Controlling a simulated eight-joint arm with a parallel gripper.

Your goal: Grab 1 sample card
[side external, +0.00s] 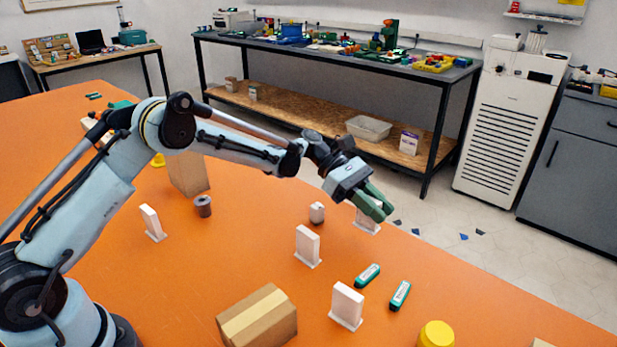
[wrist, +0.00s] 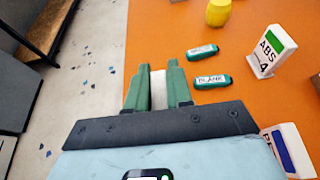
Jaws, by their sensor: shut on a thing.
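My gripper (side external: 376,203) is shut on a white sample card (side external: 364,222) near the far edge of the orange table. In the wrist view the held card (wrist: 158,92) shows as a plain pale strip between the green fingers (wrist: 158,78). The fingers hide part of it, and I cannot tell whether it touches the table. Other white cards stand upright: one in the middle (side external: 308,246), one nearer (side external: 346,306) and one at left (side external: 151,222). The wrist view shows a card marked ABS with a green top (wrist: 268,50) and a blue-striped card (wrist: 290,150).
Two teal markers (side external: 367,275) (side external: 400,295) lie near the cards; one reads BLANK (wrist: 212,81). A cardboard box (side external: 257,318), yellow-capped pot (side external: 436,335), small jar (side external: 317,212) and grey spool (side external: 203,206) stand on the orange table (side external: 240,245).

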